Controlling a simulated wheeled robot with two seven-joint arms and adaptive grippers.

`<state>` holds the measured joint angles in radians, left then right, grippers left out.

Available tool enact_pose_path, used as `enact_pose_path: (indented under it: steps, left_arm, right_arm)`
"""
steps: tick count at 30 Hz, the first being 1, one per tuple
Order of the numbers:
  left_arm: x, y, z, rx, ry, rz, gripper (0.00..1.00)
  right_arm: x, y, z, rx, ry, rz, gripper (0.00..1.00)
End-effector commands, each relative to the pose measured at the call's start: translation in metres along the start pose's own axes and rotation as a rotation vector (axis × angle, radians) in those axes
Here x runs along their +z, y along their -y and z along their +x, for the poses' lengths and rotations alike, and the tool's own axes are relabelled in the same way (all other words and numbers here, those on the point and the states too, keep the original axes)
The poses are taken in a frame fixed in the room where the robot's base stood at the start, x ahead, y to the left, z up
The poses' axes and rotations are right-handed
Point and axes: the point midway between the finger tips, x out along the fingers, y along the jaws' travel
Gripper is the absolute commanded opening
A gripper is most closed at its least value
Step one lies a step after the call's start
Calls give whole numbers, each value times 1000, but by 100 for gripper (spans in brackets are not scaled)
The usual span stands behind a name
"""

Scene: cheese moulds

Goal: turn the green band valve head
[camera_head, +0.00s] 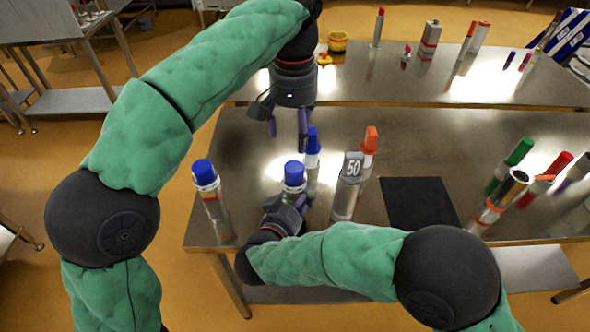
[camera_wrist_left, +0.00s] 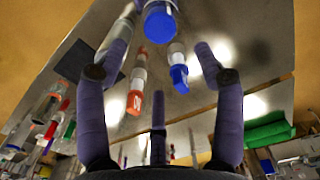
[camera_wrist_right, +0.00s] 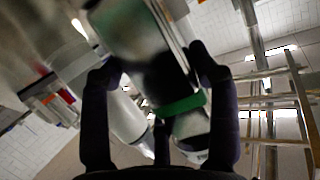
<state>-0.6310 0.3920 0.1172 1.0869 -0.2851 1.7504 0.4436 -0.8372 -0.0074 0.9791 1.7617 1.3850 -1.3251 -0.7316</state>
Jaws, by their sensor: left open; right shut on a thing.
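A blue-capped cylinder (camera_head: 293,175) stands near the front left of the steel table. My right gripper (camera_head: 287,203) is shut on it, low on its body. In the right wrist view a green band (camera_wrist_right: 182,105) goes around a dark and pale cylinder between the fingers (camera_wrist_right: 155,75); in the head view no such band shows, perhaps hidden by the gripper. My left gripper (camera_head: 288,141) is open and empty, pointing down above and behind the blue cap. In the left wrist view a blue cap (camera_wrist_left: 160,22) shows beyond its spread fingers (camera_wrist_left: 158,75).
Another blue-capped cylinder (camera_head: 204,172) stands left, and one (camera_head: 312,142) close behind. A dark mat (camera_head: 420,203) lies bare; green- (camera_head: 519,152) and red-capped (camera_head: 560,163) cylinders are farther right.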

Motion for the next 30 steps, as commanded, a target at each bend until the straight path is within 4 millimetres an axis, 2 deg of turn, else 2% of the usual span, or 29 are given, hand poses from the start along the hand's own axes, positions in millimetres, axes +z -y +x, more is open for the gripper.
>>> enact_pose_path:
  steps: [18,24,30]
  left_arm:
    - [-1,-1,-12,1,1,994,68]
    - [-1,-1,-15,1,1,1223,68]
    - [-1,-1,-15,2,2,1320,68]
  right_arm:
    - [1,0,0,1,1,-1,10]
    - [1,0,0,1,1,-1,10]
    - [1,0,0,1,1,-1,10]
